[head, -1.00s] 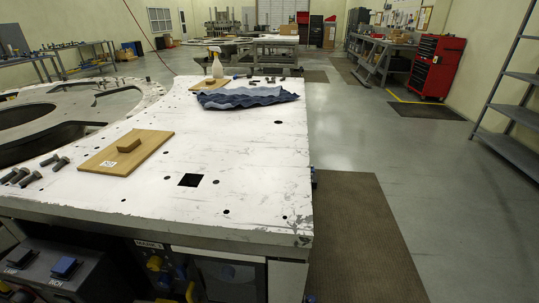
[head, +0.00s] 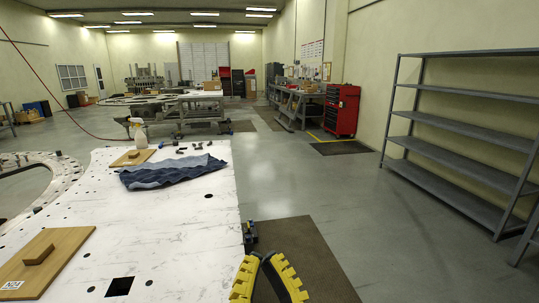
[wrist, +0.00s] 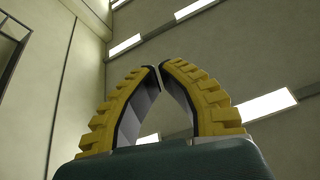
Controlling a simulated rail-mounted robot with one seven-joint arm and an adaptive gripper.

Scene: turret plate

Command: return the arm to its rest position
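My gripper (head: 262,257) shows at the bottom edge of the head view, just right of the white plate's (head: 190,230) right edge and over the dark floor mat. In the wrist view its two yellow-ribbed fingers (wrist: 157,68) lean together and their tips meet or nearly meet. Nothing is between them. The wrist view beyond the fingers shows wall and ceiling lights. The rest of my arm is out of view in the head picture.
On the plate are a wooden board with a block (head: 40,254), a crumpled blue cloth (head: 170,172), a spray bottle (head: 139,135) and small dark parts. A grey shelf rack (head: 460,150) and red tool chest (head: 341,108) stand at right. The floor between is clear.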

